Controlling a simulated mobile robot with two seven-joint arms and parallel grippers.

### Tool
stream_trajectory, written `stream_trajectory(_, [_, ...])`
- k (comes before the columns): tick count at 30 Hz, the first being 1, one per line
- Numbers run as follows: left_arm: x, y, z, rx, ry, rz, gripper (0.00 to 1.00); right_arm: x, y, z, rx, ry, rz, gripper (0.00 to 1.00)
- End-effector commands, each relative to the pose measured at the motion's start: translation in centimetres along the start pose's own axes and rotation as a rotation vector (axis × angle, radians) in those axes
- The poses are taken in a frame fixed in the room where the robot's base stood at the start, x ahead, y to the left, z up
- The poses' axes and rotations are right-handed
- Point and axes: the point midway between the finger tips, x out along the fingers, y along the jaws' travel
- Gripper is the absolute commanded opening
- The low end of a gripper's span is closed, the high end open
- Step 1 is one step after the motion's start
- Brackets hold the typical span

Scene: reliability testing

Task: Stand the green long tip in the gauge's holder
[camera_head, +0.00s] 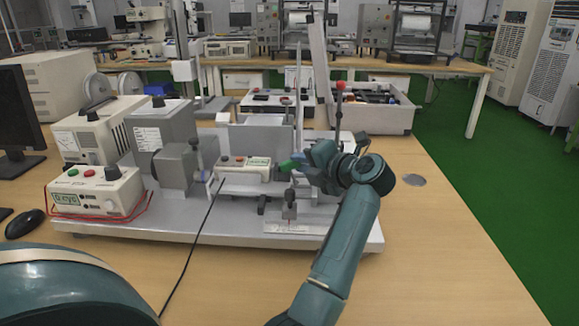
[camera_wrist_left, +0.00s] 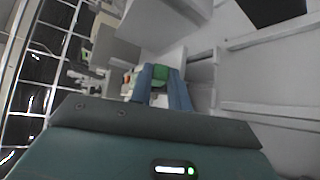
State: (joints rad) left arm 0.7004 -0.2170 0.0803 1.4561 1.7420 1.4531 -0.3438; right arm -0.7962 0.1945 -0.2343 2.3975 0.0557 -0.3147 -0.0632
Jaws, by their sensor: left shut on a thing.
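The tip is held above the grey base plate of the test rig. I cannot make out the gauge's holder clearly; the gripper and tip partly cover that area. My right gripper is not in view.
The rig's grey base plate (camera_head: 160,228) carries a motor block (camera_head: 163,135) and a cream control box (camera_head: 97,190). A red-knobbed post (camera_head: 339,100) stands close behind the gripper. A black cable (camera_head: 190,250) runs over the table front. The table's right side is mostly clear.

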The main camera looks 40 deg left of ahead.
Motion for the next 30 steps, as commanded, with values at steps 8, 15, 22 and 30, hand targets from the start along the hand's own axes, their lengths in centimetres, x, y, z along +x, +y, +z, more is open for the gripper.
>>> stream_trajectory(8, [0.0,0.0,0.0,0.0,0.0,0.0,0.0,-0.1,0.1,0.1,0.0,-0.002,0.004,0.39])
stream_trajectory(15, [-0.2,0.5,0.2,-0.001,-0.001,0.0,0.0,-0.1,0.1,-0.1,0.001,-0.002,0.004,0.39])
stream_trajectory(22, [-1.4,4.2,1.4,-0.006,-0.003,-0.001,0.0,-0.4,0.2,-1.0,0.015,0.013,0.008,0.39])
stream_trajectory(30, [-2.6,8.4,2.6,-0.004,0.0,-0.001,0.0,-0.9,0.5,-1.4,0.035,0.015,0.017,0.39])
